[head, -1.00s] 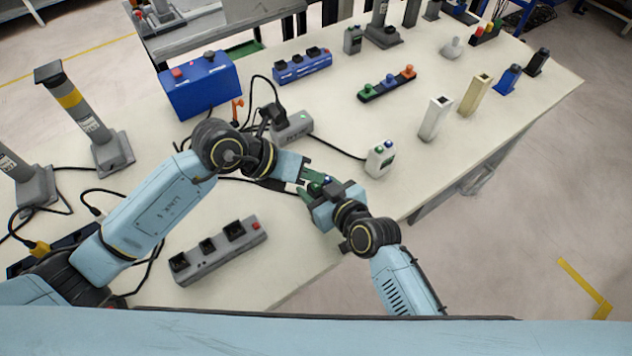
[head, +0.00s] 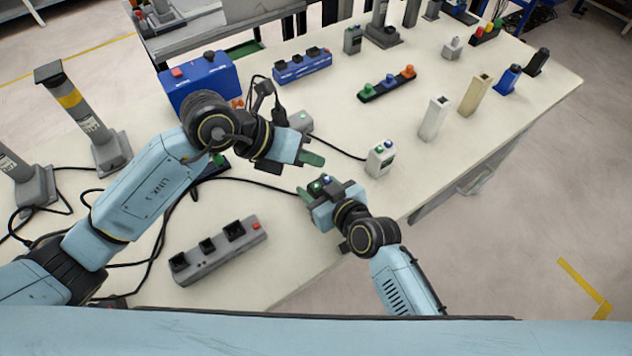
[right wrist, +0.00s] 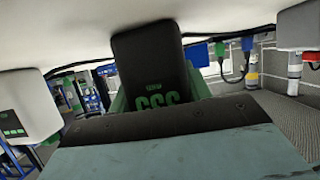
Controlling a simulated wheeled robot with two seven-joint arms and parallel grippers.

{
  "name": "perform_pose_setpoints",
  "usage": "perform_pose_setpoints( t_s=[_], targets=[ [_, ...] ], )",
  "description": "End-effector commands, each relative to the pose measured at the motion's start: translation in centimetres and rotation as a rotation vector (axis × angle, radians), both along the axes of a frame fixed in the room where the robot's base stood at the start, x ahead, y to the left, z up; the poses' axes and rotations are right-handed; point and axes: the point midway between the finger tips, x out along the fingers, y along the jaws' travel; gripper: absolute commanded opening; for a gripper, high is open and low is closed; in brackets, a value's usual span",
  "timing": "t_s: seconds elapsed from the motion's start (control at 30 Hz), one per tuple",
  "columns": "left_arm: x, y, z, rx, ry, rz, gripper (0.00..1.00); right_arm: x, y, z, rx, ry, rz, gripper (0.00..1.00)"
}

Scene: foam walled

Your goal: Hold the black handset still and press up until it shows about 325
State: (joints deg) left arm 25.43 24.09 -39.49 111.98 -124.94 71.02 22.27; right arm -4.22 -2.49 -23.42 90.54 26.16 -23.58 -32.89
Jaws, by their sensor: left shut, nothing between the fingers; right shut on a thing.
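The black handset (right wrist: 150,62) is in my right gripper in the right wrist view, upside down there, with green digits on its face.
A white handset (head: 380,158) stands to the right. A grey socket strip (head: 218,250) lies at the front left, and a grey box (head: 300,122) with cables is behind my left gripper. White and beige posts (head: 433,118) stand farther right.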

Motion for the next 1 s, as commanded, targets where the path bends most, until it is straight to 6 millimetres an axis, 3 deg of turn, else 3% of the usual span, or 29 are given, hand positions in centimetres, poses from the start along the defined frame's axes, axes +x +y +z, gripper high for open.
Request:
perform_pose_setpoints(
  t_s=[0.4, 0.43, 0.6, 1.0],
  targets=[
    [-0.01, 0.0, -0.05, 0.0, 0.0, 0.0, 0.0, -0.01, 0.0, -0.02, 0.0, 0.0, 0.0, 0.23],
    [-0.01, 0.0, -0.05, 0.0, 0.0, 0.0, 0.0, -0.01, 0.0, -0.02, -0.001, 0.001, 0.0, 0.53],
    [-0.01, 0.0, -0.05, 0.0, 0.0, 0.0, 0.0, -0.01, 0.0, -0.02, 0.0, 0.0, 0.0, 0.74],
    [-0.01, -0.01, -0.04, 0.0, 0.0, 0.0, 0.0, -0.55, -0.46, 0.22, -0.001, -0.001, -0.001, 0.74]
  ],
)
